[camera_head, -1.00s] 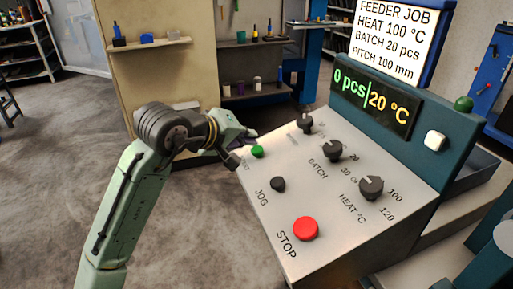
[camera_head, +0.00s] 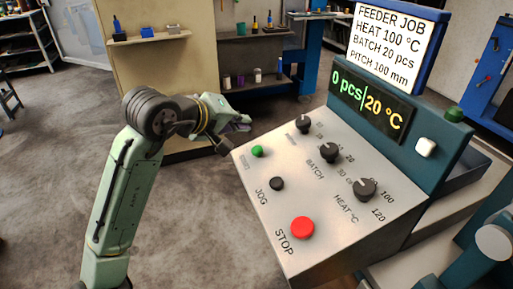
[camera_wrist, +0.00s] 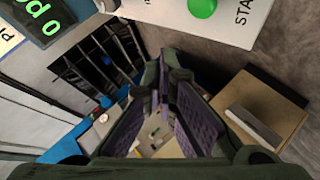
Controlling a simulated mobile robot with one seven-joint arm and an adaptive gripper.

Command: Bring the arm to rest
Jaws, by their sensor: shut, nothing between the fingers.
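My gripper (camera_head: 243,123) is at the end of my green arm, to the left of the control panel (camera_head: 250,177) and a little above its left edge. It is shut and empty, apart from the panel. In the wrist view my gripper (camera_wrist: 163,75) points away from the panel, with its purple finger pads showing. The green start button (camera_head: 257,151) lies close to the gripper; it also shows in the wrist view (camera_wrist: 202,8). The display (camera_head: 371,103) reads 0 pcs and 20 °C.
The panel carries several black knobs, among them the heat knob (camera_head: 365,190), and a red stop button (camera_head: 302,228). A sign (camera_head: 399,45) stands above the display. Shelves (camera_head: 150,38) stand behind. The grey floor (camera_head: 45,150) on the left is clear.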

